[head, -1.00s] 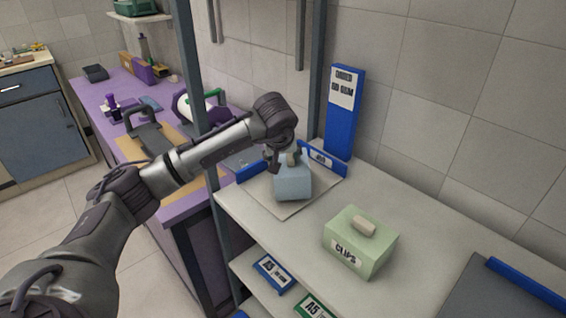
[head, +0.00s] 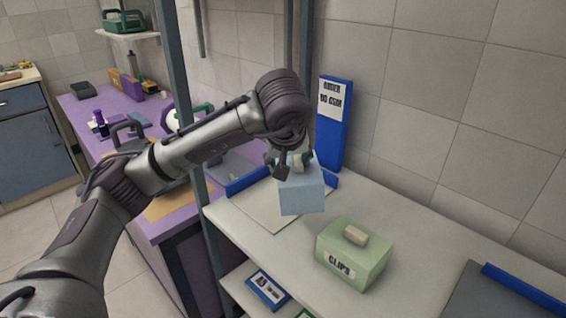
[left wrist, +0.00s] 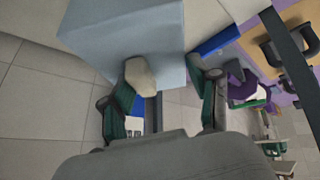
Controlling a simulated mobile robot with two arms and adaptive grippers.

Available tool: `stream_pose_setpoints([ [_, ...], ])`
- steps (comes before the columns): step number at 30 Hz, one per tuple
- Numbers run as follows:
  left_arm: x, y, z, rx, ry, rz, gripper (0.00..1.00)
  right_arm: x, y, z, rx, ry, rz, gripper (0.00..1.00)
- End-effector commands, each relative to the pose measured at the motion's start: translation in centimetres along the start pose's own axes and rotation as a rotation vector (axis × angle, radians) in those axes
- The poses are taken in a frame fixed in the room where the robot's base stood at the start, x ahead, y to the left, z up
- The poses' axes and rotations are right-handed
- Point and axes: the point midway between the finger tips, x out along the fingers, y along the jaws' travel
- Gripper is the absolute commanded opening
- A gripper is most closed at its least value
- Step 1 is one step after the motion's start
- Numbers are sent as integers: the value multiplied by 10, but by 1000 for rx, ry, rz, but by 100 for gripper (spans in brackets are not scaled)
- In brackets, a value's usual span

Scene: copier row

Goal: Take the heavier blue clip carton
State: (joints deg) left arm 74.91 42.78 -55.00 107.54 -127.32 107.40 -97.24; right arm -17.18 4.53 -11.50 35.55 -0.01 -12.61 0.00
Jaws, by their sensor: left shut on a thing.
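The blue carton (head: 301,192) hangs above the shelf top, over the pale mat (head: 268,205). My left gripper (head: 298,160) is shut on the carton's light knob from above. In the left wrist view the carton (left wrist: 125,35) fills the top, and its knob (left wrist: 140,77) sits between the fingers of the left gripper (left wrist: 160,95). A green carton (head: 352,255) with a CLIPS label and a light knob stands on the shelf top to the right. My right gripper is not in view.
A blue upright sign (head: 333,125) stands behind the carton by the wall. A dark tray with a blue edge (head: 520,290) lies at the right. Grey posts (head: 175,60) stand at the left of the shelf. A purple bench (head: 85,105) is beyond.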

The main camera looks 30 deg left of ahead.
Motion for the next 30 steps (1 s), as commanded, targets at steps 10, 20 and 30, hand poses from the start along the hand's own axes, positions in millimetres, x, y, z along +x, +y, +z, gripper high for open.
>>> stream_pose_setpoints([
  [10, -19, 5, 0, -3, 7, 5, 0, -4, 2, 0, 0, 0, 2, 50],
  [20, -31, 7, -8, -4, 6, 5, 0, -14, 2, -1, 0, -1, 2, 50],
  [30, -38, 8, -12, -4, 5, 5, 0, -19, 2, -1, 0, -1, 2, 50],
])
